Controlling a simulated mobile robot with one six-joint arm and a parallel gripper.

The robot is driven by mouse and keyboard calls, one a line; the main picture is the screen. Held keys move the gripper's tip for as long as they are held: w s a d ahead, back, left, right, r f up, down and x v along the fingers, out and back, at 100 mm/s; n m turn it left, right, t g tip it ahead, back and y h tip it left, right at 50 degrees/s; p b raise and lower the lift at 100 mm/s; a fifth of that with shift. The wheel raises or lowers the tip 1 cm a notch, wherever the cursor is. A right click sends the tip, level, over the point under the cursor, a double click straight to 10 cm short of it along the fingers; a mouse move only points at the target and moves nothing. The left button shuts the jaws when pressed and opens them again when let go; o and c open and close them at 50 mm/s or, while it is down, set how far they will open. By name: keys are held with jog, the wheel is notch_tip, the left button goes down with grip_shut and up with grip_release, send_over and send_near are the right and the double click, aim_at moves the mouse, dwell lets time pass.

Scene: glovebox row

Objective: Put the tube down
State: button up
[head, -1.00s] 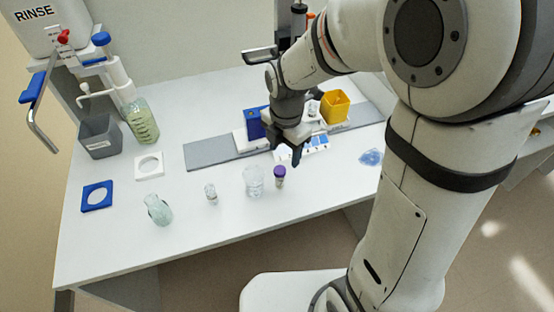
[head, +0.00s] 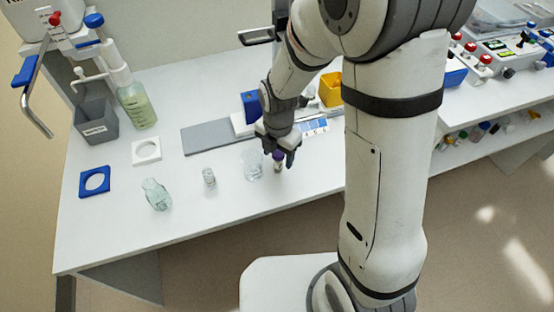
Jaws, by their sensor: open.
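The tube (head: 278,166) has a purple cap and stands upright on the white table (head: 225,200), near its front edge. My gripper (head: 278,158) is right above it, pointing down, with its fingers around or just in front of and behind the cap. The jaws are open. The fingers partly hide the cap, and I cannot tell whether they touch it.
A clear beaker (head: 251,164) stands close to the left of the tube. A small glass vial (head: 209,178) and a tilted glass flask (head: 156,194) stand further left. A grey mat (head: 206,138) and a yellow bin (head: 331,90) lie behind. Front-left table is clear.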

jog(key=shift+c, duration=0.6)
jog(key=c, duration=1)
